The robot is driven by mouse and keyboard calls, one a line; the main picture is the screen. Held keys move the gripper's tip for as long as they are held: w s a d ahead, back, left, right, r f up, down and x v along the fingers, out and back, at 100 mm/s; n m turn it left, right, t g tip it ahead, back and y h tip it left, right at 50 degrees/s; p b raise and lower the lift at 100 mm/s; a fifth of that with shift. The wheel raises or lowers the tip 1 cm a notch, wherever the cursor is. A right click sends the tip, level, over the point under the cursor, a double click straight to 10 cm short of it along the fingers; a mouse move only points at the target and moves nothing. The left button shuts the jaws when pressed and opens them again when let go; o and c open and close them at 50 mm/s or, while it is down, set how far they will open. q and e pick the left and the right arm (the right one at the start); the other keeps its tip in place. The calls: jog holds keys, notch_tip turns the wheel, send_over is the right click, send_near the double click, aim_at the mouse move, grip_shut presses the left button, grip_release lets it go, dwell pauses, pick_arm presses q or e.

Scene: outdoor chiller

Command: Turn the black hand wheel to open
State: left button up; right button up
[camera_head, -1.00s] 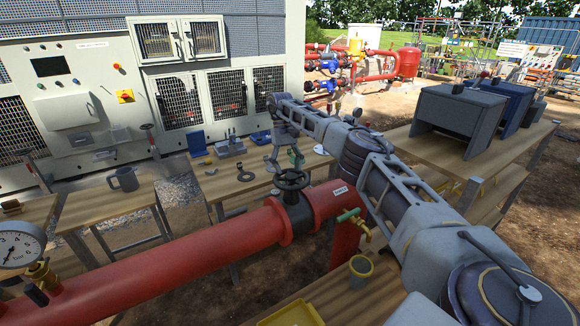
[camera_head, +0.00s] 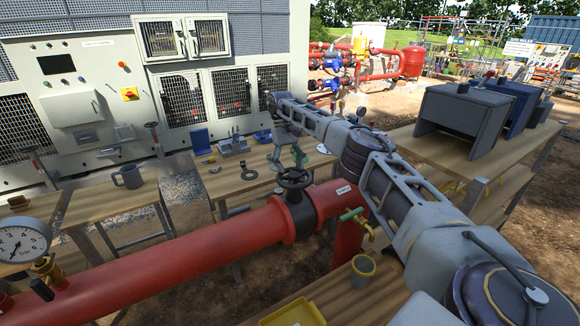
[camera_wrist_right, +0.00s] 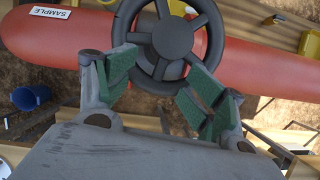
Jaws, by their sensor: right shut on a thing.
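The black hand wheel (camera_head: 294,178) sits on top of a thick red pipe (camera_head: 190,251) in the head view. In the right wrist view the hand wheel (camera_wrist_right: 173,38) shows its spokes and round hub from above. My right gripper (camera_head: 290,160) reaches to the wheel's far side. Its two green-padded fingers (camera_wrist_right: 160,82) stand on either side of the near part of the rim, shut on the wheel. The exact finger contact is partly hidden. My left gripper is in neither view.
A green-handled tap (camera_head: 352,215) is right of the wheel, with a grey-and-yellow cup (camera_head: 363,267) below. A pressure gauge (camera_head: 22,243) stands at the left. A workbench with a black ring (camera_head: 238,188) lies behind. My right arm fills the right side.

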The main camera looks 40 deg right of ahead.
jog(key=shift+a+f, duration=0.3)
jog(key=shift+f, duration=0.1)
jog(key=o, duration=1.3)
jog(key=shift+r, duration=0.1)
jog(key=shift+d+r, duration=0.1)
jog(key=shift+d, duration=0.1)
jog(key=shift+r, duration=0.3)
jog(key=shift+r, duration=4.6)
